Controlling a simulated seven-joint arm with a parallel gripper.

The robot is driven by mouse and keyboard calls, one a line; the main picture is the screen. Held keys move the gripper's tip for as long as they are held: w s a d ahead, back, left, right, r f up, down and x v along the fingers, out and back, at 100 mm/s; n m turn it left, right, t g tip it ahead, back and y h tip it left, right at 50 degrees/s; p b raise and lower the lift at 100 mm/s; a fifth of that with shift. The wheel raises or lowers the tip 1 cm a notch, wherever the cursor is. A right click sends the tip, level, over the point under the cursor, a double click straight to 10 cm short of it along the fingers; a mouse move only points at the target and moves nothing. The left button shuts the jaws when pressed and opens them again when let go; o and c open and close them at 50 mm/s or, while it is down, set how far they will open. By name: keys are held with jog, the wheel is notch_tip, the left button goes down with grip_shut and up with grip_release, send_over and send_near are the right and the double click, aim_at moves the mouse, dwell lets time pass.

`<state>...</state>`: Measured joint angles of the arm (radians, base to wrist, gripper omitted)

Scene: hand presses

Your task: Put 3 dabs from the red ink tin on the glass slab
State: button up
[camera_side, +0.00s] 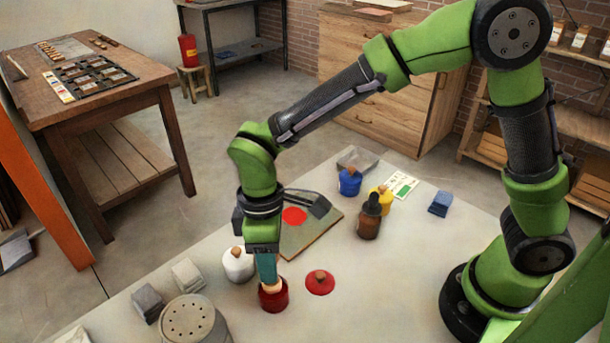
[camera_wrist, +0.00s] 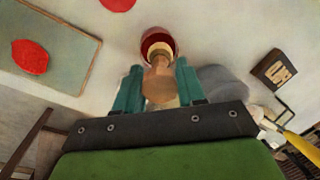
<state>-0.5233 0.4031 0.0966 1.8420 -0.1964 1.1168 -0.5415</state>
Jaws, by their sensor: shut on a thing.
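The red ink tin (camera_side: 273,301) stands open on the table, with its dark red rim also in the wrist view (camera_wrist: 147,38). My gripper (camera_side: 267,280) points down over it and is shut on a wooden-handled tool (camera_wrist: 158,85), whose lower end is in or right above the tin's mouth. Its tip is hidden. The glass slab (camera_side: 314,236) lies behind the tin and bears one red ink patch (camera_side: 294,216). In the wrist view the slab (camera_wrist: 75,55) is at upper left, with the red patch (camera_wrist: 30,58) on it.
A red lid (camera_side: 320,283) lies right of the tin. A white pot (camera_side: 238,264) is close on the left. A brown bottle (camera_side: 369,221), yellow pot (camera_side: 382,199) and blue pot (camera_side: 350,182) stand beyond the slab. A perforated grey canister (camera_side: 190,322) is at front left.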

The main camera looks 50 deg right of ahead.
jog(key=shift+f, duration=0.65)
dwell(1.1)
jog(key=shift+r, duration=3.6)
jog(key=w+d+f+t, duration=0.1)
jog(key=w+d, duration=0.4)
jog(key=d, duration=0.3)
jog(key=w+d+f, duration=0.2)
jog(key=w+d, duration=0.2)
jog(key=d, duration=0.5)
jog(key=shift+t+h, duration=0.3)
jog(key=shift+a+f, duration=0.15)
jog(key=shift+f, duration=1.1)
jog(key=shift+a+f, duration=0.1)
jog(key=shift+f, duration=1.15)
jog(key=shift+f, duration=0.6)
